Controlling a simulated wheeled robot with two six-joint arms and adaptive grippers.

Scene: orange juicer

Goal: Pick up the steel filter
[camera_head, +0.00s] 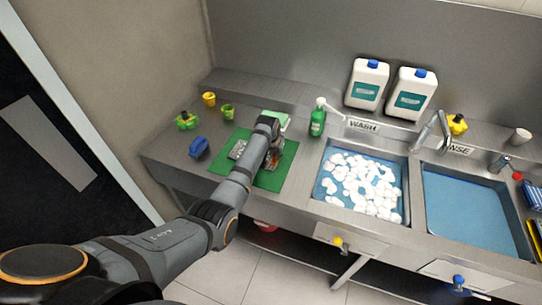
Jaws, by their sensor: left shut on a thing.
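My left arm reaches in from the lower left to a green mat (288,171) on the steel counter. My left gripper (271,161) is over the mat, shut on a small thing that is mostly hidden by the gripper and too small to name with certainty. A flat grey metallic item (237,150) lies on the mat just left of the gripper; I cannot tell whether it is the steel filter. No other clear view of a steel filter shows. My right gripper is not in view.
A green bottle (317,122) stands right of the mat. A blue item (199,147) and yellow and green pieces (187,121) sit to the left. The wash sink (323,187) holds white foam; the rinse sink (465,210) holds blue water. White jugs (367,82) stand behind.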

